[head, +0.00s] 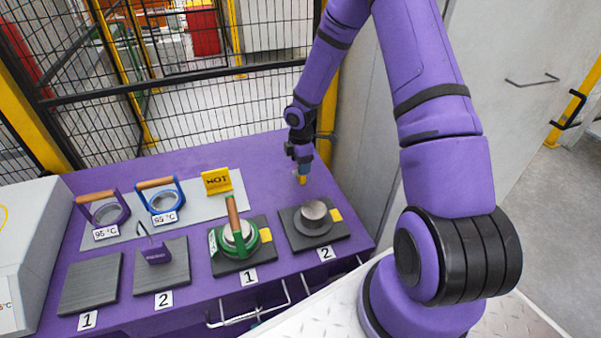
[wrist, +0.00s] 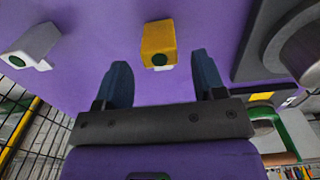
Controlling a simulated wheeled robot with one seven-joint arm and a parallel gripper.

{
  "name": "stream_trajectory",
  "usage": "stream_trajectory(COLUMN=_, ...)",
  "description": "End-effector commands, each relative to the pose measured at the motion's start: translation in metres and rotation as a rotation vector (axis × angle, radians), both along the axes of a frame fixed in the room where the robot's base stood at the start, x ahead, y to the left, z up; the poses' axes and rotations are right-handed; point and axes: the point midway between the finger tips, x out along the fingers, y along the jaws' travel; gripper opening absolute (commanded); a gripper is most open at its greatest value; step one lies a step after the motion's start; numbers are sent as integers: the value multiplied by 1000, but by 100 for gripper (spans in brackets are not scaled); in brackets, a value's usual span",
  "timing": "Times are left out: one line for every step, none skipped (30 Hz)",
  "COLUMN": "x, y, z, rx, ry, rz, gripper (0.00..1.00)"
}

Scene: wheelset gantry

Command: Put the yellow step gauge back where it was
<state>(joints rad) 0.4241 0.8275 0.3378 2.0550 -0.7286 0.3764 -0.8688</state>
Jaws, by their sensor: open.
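The yellow step gauge (wrist: 158,42) is a small yellow block with a dark green dot on its end. In the wrist view it appears on the purple table top, just beyond and between my fingertips. In the head view the yellow step gauge (head: 303,180) shows right under my gripper (head: 302,164), at the table's back right. My gripper is open in the wrist view (wrist: 161,72), one blue finger to each side of the gauge's line. I cannot tell whether a finger touches it.
A grey-white gauge (wrist: 32,45) stands to the left in the wrist view. A dark pad (head: 334,236) with a grey stepped metal part (head: 313,215) lies in front of my gripper. A green ring tool (head: 238,237) and a yellow HOT sign (head: 216,181) are to the left. Mesh fence (head: 200,70) runs behind.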

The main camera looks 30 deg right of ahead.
Motion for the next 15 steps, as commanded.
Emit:
stream_trajectory(x=0, y=-1, z=12, rx=0, ry=-2, rz=-1, gripper=64)
stream_trajectory(x=0, y=-1, z=18, rx=-1, ry=-3, rz=-2, gripper=64)
stream_trajectory(x=0, y=-1, z=25, rx=-1, ry=-3, rz=-1, gripper=64)
stream_trajectory(x=0, y=-1, z=30, rx=0, ry=-2, rz=-1, gripper=64)
stream_trajectory(x=0, y=-1, z=35, rx=0, ry=-2, rz=-1, gripper=64)
stream_trajectory(x=0, y=0, z=41, rx=0, ry=-2, rz=-1, gripper=64)
stream_trajectory(x=0, y=0, z=45, rx=0, ry=-1, rz=-1, gripper=64)
stream_trajectory(x=0, y=0, z=48, rx=0, ry=-1, rz=-1, gripper=64)
stream_trajectory(x=0, y=0, z=53, rx=0, ry=-2, rz=-1, gripper=64)
stream_trajectory(x=0, y=0, z=55, rx=0, ry=-2, rz=-1, gripper=64)
stream_trajectory(x=0, y=0, z=57, rx=0, ry=-1, rz=0, gripper=64)
stream_trajectory(x=0, y=0, z=60, rx=0, ry=0, rz=0, gripper=64)
stream_trajectory(x=0, y=0, z=62, rx=-1, ry=0, rz=-1, gripper=64)
stream_trajectory(x=0, y=0, z=64, rx=-2, ry=-1, rz=-3, gripper=64)
stream_trajectory(x=-1, y=0, z=69, rx=-7, ry=-3, rz=-8, gripper=64)
